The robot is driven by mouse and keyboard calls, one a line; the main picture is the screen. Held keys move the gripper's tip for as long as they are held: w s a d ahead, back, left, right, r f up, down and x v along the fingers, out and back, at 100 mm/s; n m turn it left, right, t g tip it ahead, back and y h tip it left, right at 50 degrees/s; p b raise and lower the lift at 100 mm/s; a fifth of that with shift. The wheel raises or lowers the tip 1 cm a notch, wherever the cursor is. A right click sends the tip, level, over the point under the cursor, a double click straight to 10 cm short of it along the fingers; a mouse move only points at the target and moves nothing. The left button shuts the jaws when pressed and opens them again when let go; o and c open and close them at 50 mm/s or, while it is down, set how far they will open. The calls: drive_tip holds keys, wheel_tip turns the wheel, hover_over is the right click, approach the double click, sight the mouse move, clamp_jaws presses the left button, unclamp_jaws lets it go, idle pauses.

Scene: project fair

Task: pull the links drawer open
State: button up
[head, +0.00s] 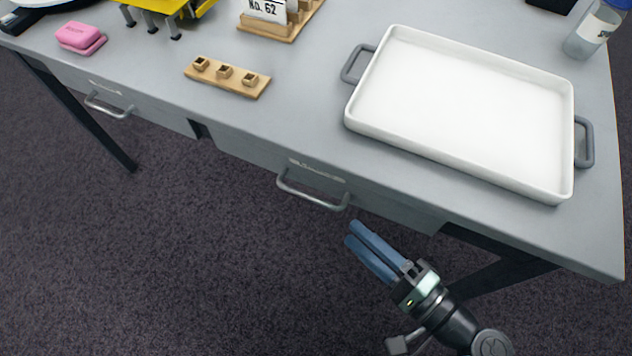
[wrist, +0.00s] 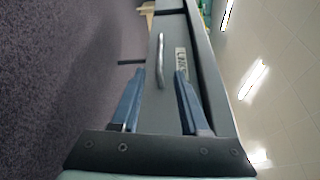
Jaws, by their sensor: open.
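A grey drawer (head: 250,149) sits under the table's front edge, its front looking flush, with a metal bar handle (head: 312,197) and a small label above it. In the wrist view the same drawer's handle (wrist: 160,62) stands ahead, with the label (wrist: 181,63) beside it; its text seems to read LINKS but is small. My gripper (head: 353,233) is open and empty, with blue fingers, in front of and to the right of the handle. In the wrist view my gripper (wrist: 156,78) has its fingers apart on either side of the handle's line. Contact with the handle is not visible.
Another drawer with a handle (head: 108,106) is at the left. The carpet (head: 200,260) before the drawers is clear.

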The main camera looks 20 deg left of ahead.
sight(311, 195)
drive_tip(key=b+x, duration=0.2)
drive_tip(key=x, duration=0.9)
drive_tip(key=shift+a, duration=0.35)
clamp_jaws()
idle(0.8)
